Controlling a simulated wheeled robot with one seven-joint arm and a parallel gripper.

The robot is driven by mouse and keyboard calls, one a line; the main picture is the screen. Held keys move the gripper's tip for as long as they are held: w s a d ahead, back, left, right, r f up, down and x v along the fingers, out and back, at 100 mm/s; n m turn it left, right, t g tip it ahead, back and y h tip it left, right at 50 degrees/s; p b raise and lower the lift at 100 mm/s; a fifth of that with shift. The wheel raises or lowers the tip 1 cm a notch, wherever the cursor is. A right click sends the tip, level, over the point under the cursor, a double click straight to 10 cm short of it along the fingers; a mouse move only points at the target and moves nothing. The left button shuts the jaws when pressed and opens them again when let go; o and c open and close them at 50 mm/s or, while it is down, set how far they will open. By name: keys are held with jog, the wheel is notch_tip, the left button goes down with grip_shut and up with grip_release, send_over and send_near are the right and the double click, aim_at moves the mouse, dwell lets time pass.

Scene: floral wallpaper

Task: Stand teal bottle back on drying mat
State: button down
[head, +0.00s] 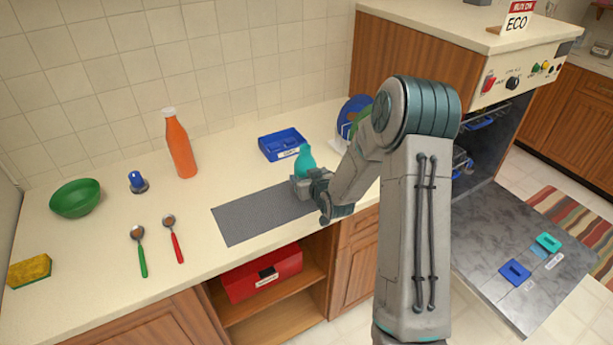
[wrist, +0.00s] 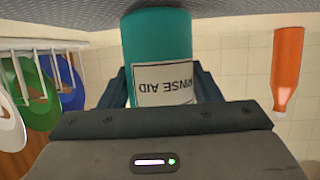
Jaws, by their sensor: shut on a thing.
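The teal bottle (head: 305,158) is upright at the right end of the grey drying mat (head: 245,217). In the wrist view, which is upside down, the bottle (wrist: 157,45) shows a white "RINSE AID" label, and its base meets the mat (wrist: 60,14) at the top edge. I cannot tell whether the base touches the mat or hangs just above it. My gripper (head: 303,183) is shut on the bottle, with one finger on each side in the wrist view (wrist: 165,88). My gripper hides the bottle's lower part in the head view.
A blue tray (head: 281,146) stands behind the mat, and a plate rack (head: 345,130) with plates stands to the right. An orange bottle (head: 180,145), spoons (head: 175,240), a blue-topped stopper (head: 137,181) and a green bowl (head: 76,198) are to the left. The mat's left part is clear.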

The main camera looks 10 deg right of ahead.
jog(key=shift+f, duration=0.2)
jog(key=shift+f+b, duration=0.2)
jog(key=shift+b, duration=0.15)
jog(key=shift+c, duration=2.3)
grip_release()
jog(key=shift+r, duration=0.15)
jog(key=shift+r+p, duration=0.15)
jog(key=shift+p, duration=0.35)
jog(key=s+r+g+b, duration=0.1)
jog(key=s+r+g, duration=0.2)
jog(key=s, duration=0.9)
jog(key=s+r+m+g+h+b, duration=0.1)
jog(key=s+r+g, duration=0.2)
jog(key=s+r, duration=0.4)
jog(key=s+r+m+g+h, duration=0.1)
jog(key=s+r+g, duration=0.3)
jog(key=s, duration=1.4)
jog(key=shift+s+r+b, duration=0.15)
jog(key=shift+r+b, duration=0.25)
jog(key=shift+r, duration=0.15)
jog(key=shift+a, duration=0.1)
